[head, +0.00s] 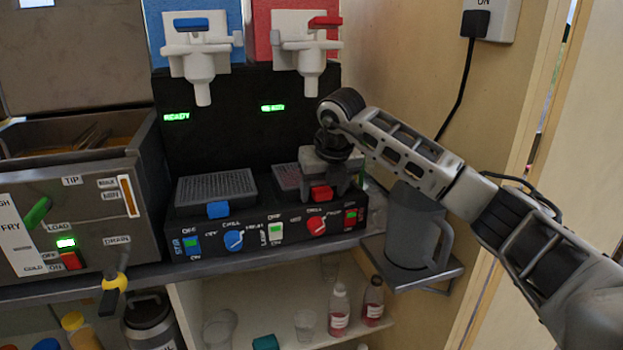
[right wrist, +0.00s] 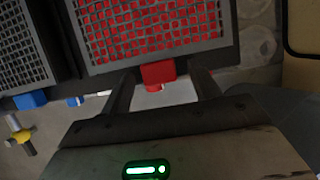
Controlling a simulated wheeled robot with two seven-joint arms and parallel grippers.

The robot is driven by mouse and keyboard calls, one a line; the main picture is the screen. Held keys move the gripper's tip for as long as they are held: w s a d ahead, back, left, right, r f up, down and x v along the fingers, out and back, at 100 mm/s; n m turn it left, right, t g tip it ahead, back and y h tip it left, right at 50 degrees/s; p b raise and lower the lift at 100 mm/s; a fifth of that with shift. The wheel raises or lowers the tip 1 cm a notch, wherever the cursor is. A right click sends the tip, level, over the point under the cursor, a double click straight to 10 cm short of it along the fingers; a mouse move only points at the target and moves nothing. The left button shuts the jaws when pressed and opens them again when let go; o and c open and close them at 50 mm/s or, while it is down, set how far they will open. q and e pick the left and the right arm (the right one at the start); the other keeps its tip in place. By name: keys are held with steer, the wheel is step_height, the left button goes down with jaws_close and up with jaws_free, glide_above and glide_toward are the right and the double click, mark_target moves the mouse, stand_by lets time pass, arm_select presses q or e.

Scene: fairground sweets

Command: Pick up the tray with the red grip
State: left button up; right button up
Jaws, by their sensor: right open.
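The tray with the red grip (head: 287,177) sits in the right bay of the black drink machine, largely hidden by my right gripper (head: 323,185). In the right wrist view the tray (right wrist: 155,32) shows as a dark grate with red beneath. Its red grip (head: 321,194) sticks out at the front. In the right wrist view the red grip (right wrist: 158,74) lies between the tips of my open right fingers, with a gap at each side. My left gripper is not in view.
A second tray (head: 215,186) with a blue grip (head: 218,210) sits to the left. Dispenser taps hang above both trays. A grey jug (head: 413,228) stands on a small side shelf under my right arm. A fryer (head: 75,220) is at the left.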

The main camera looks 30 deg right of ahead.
steer(key=c, duration=1.2)
steer(key=shift+r, duration=0.2)
